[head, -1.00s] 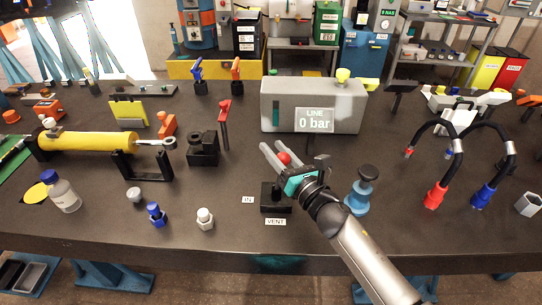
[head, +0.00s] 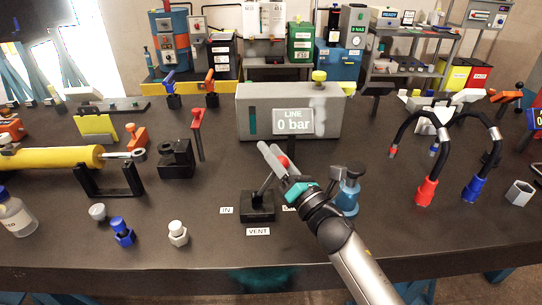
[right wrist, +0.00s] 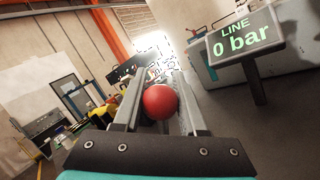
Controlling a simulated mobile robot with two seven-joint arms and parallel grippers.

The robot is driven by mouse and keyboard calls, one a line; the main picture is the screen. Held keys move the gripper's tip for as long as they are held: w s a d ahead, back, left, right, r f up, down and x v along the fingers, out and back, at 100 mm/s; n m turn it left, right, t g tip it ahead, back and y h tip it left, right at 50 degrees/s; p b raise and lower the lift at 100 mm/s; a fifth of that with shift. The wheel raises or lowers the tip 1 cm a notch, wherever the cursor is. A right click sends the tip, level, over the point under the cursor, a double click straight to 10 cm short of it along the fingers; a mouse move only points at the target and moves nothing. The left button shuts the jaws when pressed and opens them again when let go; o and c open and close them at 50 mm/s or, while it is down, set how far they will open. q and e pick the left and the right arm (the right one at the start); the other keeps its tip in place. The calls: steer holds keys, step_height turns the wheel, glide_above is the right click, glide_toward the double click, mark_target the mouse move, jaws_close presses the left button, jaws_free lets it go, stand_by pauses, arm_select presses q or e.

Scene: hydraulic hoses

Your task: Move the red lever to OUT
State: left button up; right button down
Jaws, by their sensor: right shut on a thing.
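The lever's red ball knob (head: 283,162) sits on a thin rod that rises from a black base (head: 258,207). The rod leans to the right in the head view. My right gripper (head: 272,157) is shut on the knob, and the right wrist view shows the red ball (right wrist: 160,101) between the two fingers. The IN label (head: 226,210) lies left of the base and the VENT label (head: 258,231) in front. A white label edge right of the base is mostly hidden by my gripper. My left gripper is not in view.
A grey box (head: 290,112) with a LINE 0 bar display (head: 293,121) stands behind the lever. A blue bottle-shaped part (head: 348,192) is close to my right arm. The table in front of the labels is clear.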

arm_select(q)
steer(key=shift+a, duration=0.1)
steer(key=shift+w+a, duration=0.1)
arm_select(e)
steer(key=shift+c, duration=2.3)
jaws_free()
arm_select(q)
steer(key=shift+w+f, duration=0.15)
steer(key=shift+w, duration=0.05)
arm_select(e)
steer(key=v, duration=1.5)
steer(key=shift+s, duration=0.15)
steer(key=shift+f, duration=0.1)
